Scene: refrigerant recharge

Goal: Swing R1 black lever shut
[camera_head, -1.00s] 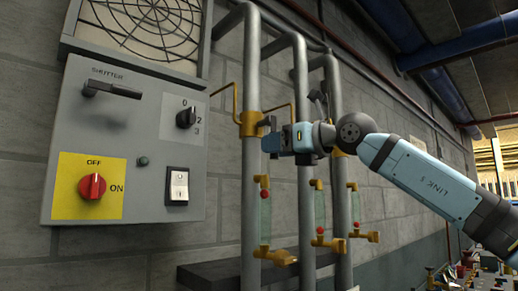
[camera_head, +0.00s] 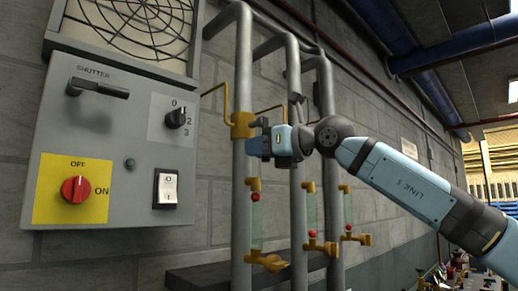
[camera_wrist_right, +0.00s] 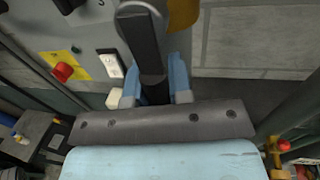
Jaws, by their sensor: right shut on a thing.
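My right gripper (camera_head: 262,143) is beside the brass valve body (camera_head: 242,125) on the nearest grey pipe (camera_head: 241,185). In the right wrist view the gripper (camera_wrist_right: 157,90) has its blue fingers on both sides of a black lever (camera_wrist_right: 146,45) and is shut on it. The lever runs from a round pivot end down between the fingers. In the head view the lever is mostly hidden by the gripper; only a small dark part shows above it. No R1 label is readable. My left gripper is not in view.
A grey control panel (camera_head: 125,140) with a shutter handle, a rotary selector, a red knob and a white switch is left of the pipe. More grey pipes stand close behind my right gripper. Sight glasses (camera_head: 256,220) with brass fittings hang below. A dark ledge (camera_head: 215,273) is underneath.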

